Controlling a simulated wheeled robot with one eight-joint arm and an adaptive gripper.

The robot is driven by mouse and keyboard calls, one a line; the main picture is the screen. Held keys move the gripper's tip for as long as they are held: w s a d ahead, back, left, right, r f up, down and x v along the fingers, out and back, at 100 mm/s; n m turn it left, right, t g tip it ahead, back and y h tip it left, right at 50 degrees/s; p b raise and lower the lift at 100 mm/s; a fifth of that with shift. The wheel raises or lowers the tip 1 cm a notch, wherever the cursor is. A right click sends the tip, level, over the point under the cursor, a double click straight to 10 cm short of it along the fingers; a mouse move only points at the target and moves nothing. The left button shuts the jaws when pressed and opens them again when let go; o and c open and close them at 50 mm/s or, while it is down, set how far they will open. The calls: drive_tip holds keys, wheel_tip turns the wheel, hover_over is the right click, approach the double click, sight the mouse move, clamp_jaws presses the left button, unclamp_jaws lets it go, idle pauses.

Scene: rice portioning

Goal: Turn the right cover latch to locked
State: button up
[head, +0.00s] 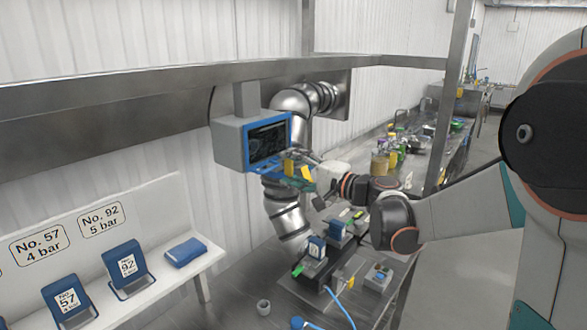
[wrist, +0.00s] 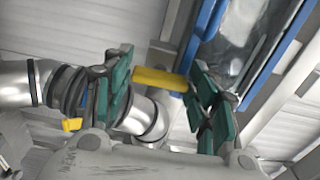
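Contact with the fingers cannot be told. A smaller yellow piece (wrist: 72,124) shows at the left, partly hidden.
A silver duct (head: 289,213) runs down behind the box. A metal bench below holds blue cards (head: 317,247) and a small grey control box (head: 378,277). A white shelf at left holds blue stands (head: 127,268). A steel beam (head: 180,85) crosses above.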

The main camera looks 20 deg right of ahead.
idle(0.3)
drive_tip(key=v, duration=1.2)
